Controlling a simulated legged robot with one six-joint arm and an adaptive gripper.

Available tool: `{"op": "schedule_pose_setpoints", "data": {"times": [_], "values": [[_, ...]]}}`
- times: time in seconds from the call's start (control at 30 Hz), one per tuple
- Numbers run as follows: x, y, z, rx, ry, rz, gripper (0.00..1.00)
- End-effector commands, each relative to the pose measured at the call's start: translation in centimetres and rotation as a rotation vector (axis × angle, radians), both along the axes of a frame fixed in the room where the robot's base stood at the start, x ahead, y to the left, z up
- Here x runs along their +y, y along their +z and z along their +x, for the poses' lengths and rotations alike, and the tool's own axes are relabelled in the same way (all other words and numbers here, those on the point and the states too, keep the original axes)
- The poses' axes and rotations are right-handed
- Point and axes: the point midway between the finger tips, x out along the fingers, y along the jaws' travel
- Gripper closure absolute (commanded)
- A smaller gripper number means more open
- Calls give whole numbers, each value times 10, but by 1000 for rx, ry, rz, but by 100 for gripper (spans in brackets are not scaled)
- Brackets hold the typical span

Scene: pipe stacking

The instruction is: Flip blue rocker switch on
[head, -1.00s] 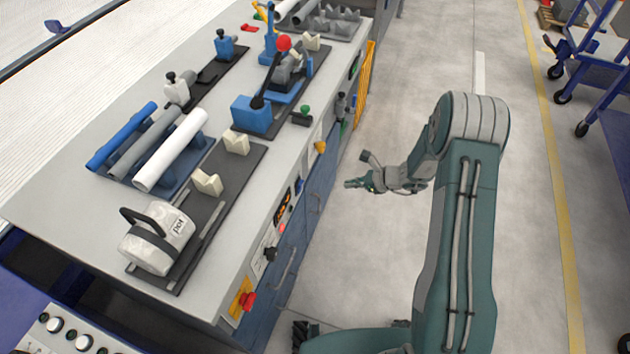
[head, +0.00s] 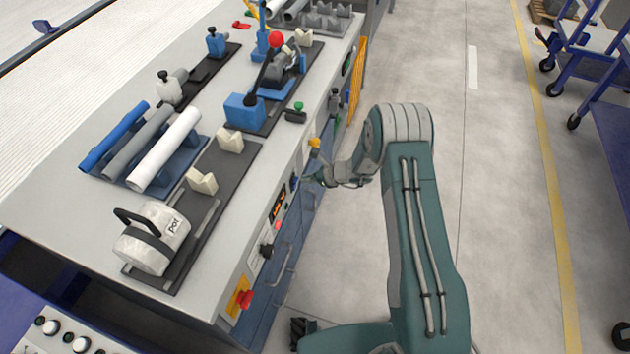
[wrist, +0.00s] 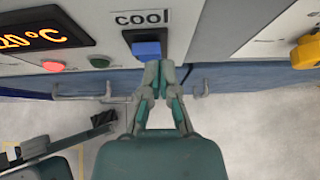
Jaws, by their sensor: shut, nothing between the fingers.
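The blue rocker switch (wrist: 146,48) sits in a dark frame on the white front panel, just below the label "cool" in the wrist view. My gripper (wrist: 159,66) is shut and empty, with its fingertips at the lower right edge of the switch. I cannot tell whether the fingertips touch it. In the head view my gripper (head: 308,179) is at the front panel of the bench, and the switch is hard to make out there.
Left of the switch are a temperature display (wrist: 40,32), a red button (wrist: 53,66) and a green button (wrist: 99,62). A yellow knob (wrist: 306,52) is at the right. The bench (head: 75,200) carries pipes and fixtures; the floor (head: 340,255) beside it is clear.

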Motion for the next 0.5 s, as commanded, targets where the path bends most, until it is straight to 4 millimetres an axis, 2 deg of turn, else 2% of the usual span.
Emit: {"op": "schedule_pose_setpoints", "data": {"times": [0.33,0.5], "values": [[2,1,0,3,1,-5,100],[11,6,3,29,6,-84,100]]}}
